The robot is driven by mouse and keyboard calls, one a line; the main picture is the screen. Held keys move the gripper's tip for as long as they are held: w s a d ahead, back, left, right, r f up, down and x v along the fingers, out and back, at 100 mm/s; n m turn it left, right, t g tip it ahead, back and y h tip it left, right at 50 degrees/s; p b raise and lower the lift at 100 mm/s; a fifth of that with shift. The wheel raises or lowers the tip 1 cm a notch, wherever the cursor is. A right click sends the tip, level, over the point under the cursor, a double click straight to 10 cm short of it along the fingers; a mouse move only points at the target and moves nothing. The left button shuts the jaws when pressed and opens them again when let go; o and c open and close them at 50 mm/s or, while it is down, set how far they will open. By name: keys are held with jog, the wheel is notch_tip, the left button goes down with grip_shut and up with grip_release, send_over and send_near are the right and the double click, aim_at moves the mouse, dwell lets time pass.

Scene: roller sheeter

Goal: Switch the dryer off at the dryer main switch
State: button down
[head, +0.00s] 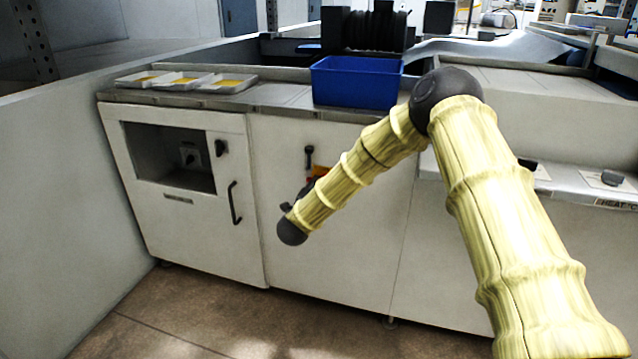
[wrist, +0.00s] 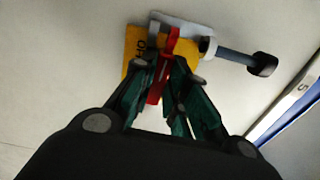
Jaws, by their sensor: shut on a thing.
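The dryer main switch has a yellow plate (wrist: 137,45) with partly covered dark lettering, a grey hub and a red part (wrist: 172,42). A lever (wrist: 237,59) with a dark knob sticks out from the hub; in the head view the lever (head: 309,153) points up from the cabinet front. My gripper (wrist: 169,75) is at the switch, its fingers on both sides of the red part and shut on it. The lever lies outside the fingers. In the head view my arm hides the gripper and most of the switch.
Left of the switch is a cabinet door (head: 185,235) with a vertical handle (head: 234,203) and a recessed opening. A blue bin (head: 357,83) and white trays (head: 185,81) stand on the counter above. Open floor (head: 190,315) lies in front.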

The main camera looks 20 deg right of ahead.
jog(key=shift+a+f+n, duration=0.1)
jog(key=shift+n, duration=0.3)
jog(key=c, duration=1.4)
grip_release()
jog(key=v, duration=1.2)
